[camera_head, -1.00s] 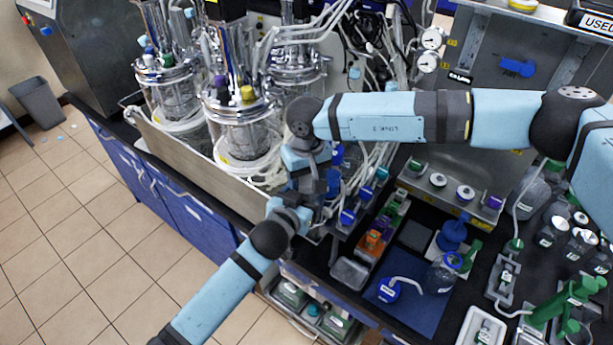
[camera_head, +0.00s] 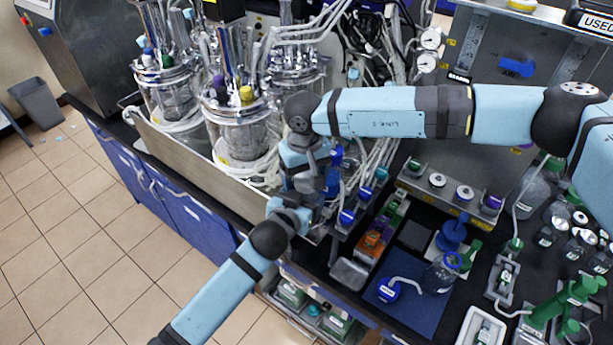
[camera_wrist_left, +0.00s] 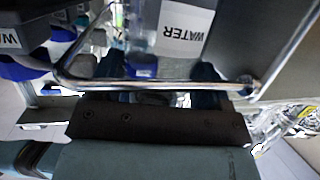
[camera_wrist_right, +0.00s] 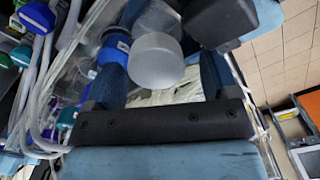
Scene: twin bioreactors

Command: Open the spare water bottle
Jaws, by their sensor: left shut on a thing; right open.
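A clear bottle with a white label reading WATER (camera_wrist_left: 182,30) is between the fingers of my left gripper (camera_wrist_left: 165,76) in the left wrist view. The left gripper is shut on it, behind a metal rail. In the head view, my left gripper (camera_head: 302,207) is at the bench's front edge, close below my right gripper (camera_head: 308,188). In the right wrist view, a pale, frosted, round-topped piece (camera_wrist_right: 157,60) like a cap lies between the open fingers of my right gripper (camera_wrist_right: 165,50). Whether a finger touches it I cannot tell. The arms mostly hide the bottle in the head view.
Glass bioreactor vessels (camera_head: 240,135) stand at the back left inside a metal tray wall (camera_head: 190,150). Tubing and several blue-capped bottles (camera_head: 347,217) crowd around the grippers. A blue mat (camera_head: 405,310) with a tubed bottle (camera_head: 440,275) lies to the right.

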